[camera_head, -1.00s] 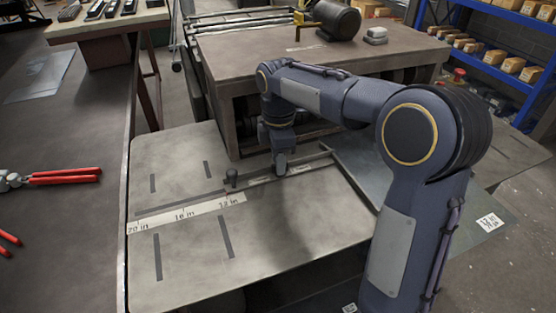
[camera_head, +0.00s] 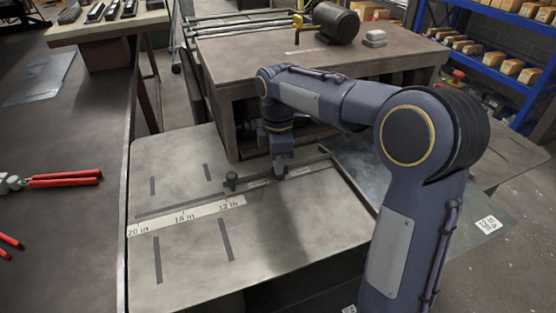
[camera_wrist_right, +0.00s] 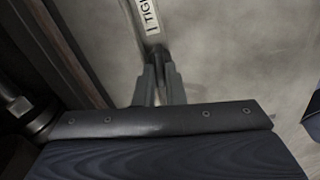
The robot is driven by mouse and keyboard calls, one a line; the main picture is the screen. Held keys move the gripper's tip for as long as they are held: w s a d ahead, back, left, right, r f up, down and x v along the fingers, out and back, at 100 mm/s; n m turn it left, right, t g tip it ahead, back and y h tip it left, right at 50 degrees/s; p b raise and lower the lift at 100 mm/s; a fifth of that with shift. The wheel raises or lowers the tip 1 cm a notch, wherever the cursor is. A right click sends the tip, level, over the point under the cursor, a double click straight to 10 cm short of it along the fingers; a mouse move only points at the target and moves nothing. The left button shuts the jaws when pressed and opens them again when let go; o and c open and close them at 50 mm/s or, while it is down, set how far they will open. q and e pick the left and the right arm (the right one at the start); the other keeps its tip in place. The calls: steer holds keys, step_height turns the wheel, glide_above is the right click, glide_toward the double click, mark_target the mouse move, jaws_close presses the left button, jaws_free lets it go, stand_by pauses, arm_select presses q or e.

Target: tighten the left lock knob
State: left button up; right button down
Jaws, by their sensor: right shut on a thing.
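A dark bar (camera_head: 318,160) lies across the grey sheet-metal table (camera_head: 185,270), with pale labels along it. A small dark upright knob (camera_head: 231,180) stands at its left end, near the ruler's 12 in mark. My right gripper (camera_head: 280,172) points down at the bar, to the right of that knob and apart from it. In the right wrist view its fingers (camera_wrist_right: 158,55) are closed together on a small dark part beside a label (camera_wrist_right: 147,17) reading "TIGH". The fingers hide most of this part, so I cannot tell whether it is the left lock knob. My left gripper is out of view.
A ruler strip (camera_head: 185,215) and dark slots lie on the table's left half. A brown workbench (camera_head: 255,55) with a motor (camera_head: 336,22) stands behind. Red-handled pliers (camera_head: 65,180) lie on the dark bench at left. The table's front left is clear.

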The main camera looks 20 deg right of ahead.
steer(key=m+p, duration=0.2)
steer(key=shift+r+m, duration=0.15)
steer(key=shift+m, duration=0.25)
steer(key=m+p, duration=0.2)
steer(key=m, duration=0.2)
steer(key=shift+w+m, duration=0.1)
steer(key=shift+m, duration=0.2)
steer(key=m+p, duration=0.1)
steer(key=m, duration=0.3)
steer(key=shift+d+p, duration=0.15)
steer(key=shift+p, duration=0.25)
steer(key=shift+w+m+p, duration=0.1)
steer(key=shift+m+p, duration=0.4)
steer(key=shift+m, duration=1.7)
steer(key=c, duration=1.5)
jaws_free()
